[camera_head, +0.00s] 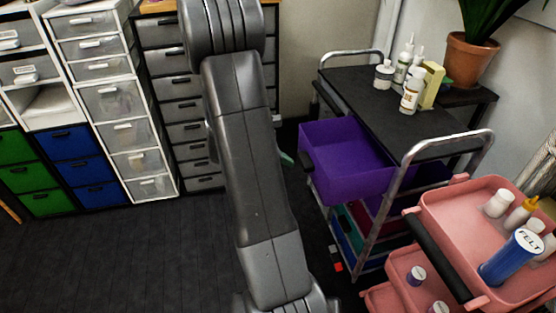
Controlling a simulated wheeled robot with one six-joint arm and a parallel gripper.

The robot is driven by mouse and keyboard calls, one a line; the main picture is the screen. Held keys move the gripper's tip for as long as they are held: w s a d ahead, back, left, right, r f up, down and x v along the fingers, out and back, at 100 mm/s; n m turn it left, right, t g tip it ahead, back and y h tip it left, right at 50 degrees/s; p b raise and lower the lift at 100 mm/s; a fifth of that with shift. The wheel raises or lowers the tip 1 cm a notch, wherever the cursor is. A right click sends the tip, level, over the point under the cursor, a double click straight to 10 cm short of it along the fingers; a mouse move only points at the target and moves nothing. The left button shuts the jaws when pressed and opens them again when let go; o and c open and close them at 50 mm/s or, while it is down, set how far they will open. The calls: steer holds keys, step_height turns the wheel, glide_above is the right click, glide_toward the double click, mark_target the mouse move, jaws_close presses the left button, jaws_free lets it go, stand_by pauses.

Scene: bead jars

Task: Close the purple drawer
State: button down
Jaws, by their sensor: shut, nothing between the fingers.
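The purple drawer (345,190) is pulled out toward the left from the black-topped cart (405,105), so its empty-looking inside shows. A dark handle (306,163) is on its left-facing front. My grey arm rises through the middle of the view, left of the drawer. My gripper is not visible; the arm may hide it. A small teal piece shows at the arm's right edge, close to the drawer front, and I cannot tell what it is.
Bottles (411,90) and a potted plant (470,55) stand at the back right. A pink trolley (460,215) with jars is close in front of the cart, at right. Drawer units (120,100) line the back left. The dark floor (110,255) at left is clear.

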steer(key=shift+w+d, duration=0.25)
steer(key=shift+d, duration=0.45)
steer(key=w+d, duration=0.2)
steer(key=d, duration=0.4)
steer(key=w+d, duration=0.2)
steer(key=d, duration=0.5)
steer(key=w+d, duration=0.2)
steer(key=d, duration=0.4)
steer(key=shift+w+d+b, duration=0.15)
steer(key=shift+d+b, duration=0.15)
steer(key=shift+b, duration=0.1)
steer(key=shift+a, duration=0.15)
steer(key=shift+a, duration=0.3)
steer(key=a, duration=0.1)
steer(key=s+a, duration=0.1)
steer(key=shift+a, duration=0.3)
steer(key=p+v, duration=0.2)
steer(key=v, duration=0.8)
steer(key=shift+s+a, duration=0.15)
steer(key=shift+a, duration=0.2)
